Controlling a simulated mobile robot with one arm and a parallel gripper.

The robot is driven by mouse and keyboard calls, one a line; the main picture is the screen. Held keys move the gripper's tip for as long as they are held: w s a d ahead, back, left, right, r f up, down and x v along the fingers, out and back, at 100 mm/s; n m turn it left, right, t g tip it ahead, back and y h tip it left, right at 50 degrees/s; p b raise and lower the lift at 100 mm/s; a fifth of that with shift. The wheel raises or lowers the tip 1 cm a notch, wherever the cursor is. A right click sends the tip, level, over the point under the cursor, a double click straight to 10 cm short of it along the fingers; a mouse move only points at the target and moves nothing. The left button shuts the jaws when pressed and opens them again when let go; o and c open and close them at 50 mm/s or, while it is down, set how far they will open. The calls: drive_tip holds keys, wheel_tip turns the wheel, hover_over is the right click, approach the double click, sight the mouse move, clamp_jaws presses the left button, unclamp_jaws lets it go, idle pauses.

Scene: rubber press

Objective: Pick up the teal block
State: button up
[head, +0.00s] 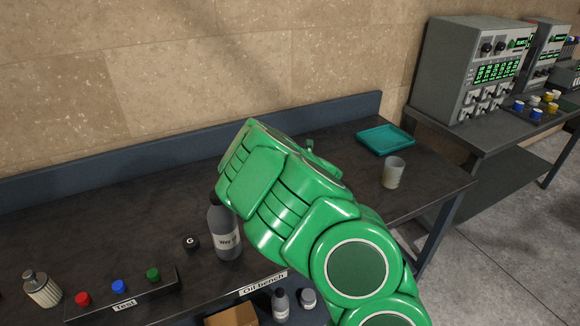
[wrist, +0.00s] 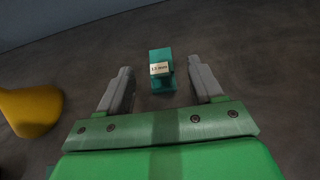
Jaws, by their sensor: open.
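The teal block (wrist: 160,72) shows in the wrist view with a pale label on it. It sits on the dark bench top, between and a little beyond my gripper's two grey fingertips. My gripper (wrist: 163,75) is open, with a finger to each side of the block and visible space between. Nothing is held. In the head view my green arm reaches over the bench and hides the block and the fingers.
A yellow object (wrist: 32,110) lies left of my gripper in the wrist view. In the head view, a grey bottle (head: 223,232) and a black G cube (head: 190,242) stand beside my arm. A teal tray (head: 386,139) and a cup (head: 393,173) are at the right.

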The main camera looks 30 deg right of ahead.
drive_tip(key=shift+x, duration=2.25)
drive_tip(key=shift+w+f, duration=0.2)
drive_tip(key=shift+w, duration=0.35)
drive_tip(key=shift+c, duration=0.3)
clamp_jaws()
